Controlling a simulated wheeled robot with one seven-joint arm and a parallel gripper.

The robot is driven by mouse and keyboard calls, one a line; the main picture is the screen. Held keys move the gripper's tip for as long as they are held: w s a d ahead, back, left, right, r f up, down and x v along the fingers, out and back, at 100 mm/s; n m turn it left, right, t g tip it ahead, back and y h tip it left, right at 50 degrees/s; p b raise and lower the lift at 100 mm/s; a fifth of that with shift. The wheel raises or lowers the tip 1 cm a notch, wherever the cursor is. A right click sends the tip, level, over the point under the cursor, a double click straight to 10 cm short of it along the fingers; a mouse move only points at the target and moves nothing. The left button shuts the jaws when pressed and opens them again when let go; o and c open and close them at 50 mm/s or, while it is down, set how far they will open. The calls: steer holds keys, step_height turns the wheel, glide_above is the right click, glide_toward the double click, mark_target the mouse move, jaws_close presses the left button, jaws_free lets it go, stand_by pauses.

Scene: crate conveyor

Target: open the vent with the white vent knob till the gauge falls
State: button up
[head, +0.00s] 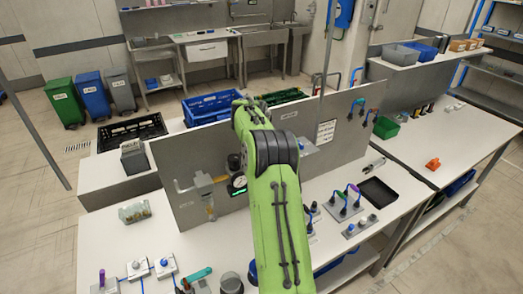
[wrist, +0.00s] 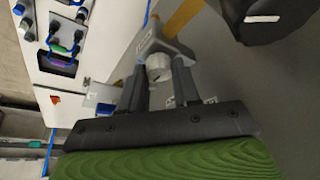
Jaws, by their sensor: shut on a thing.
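The white vent knob (wrist: 158,66) shows in the wrist view on a light grey fitting. My gripper (wrist: 161,76) is shut on it, with one dark finger on each side. In the head view my green arm hides the gripper and the knob. A round gauge (head: 238,184) with a dark rim sits low on the grey panel, just left of my arm. Its needle is too small to read. I cannot tell how far the knob is turned.
The upright grey panel (head: 185,180) stands along the white bench. Left of the gauge, a grey fitting with a yellow part (head: 210,208) sticks out. Connector blocks (head: 343,205) and a black tray (head: 378,192) lie to the right.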

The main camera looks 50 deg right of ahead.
stand_by(0.3)
steer(key=o, duration=1.1)
steer(key=shift+c, duration=0.2)
steer(key=v, duration=1.5)
steer(key=shift+a+r+p, duration=0.3)
steer(key=shift+p, duration=0.15)
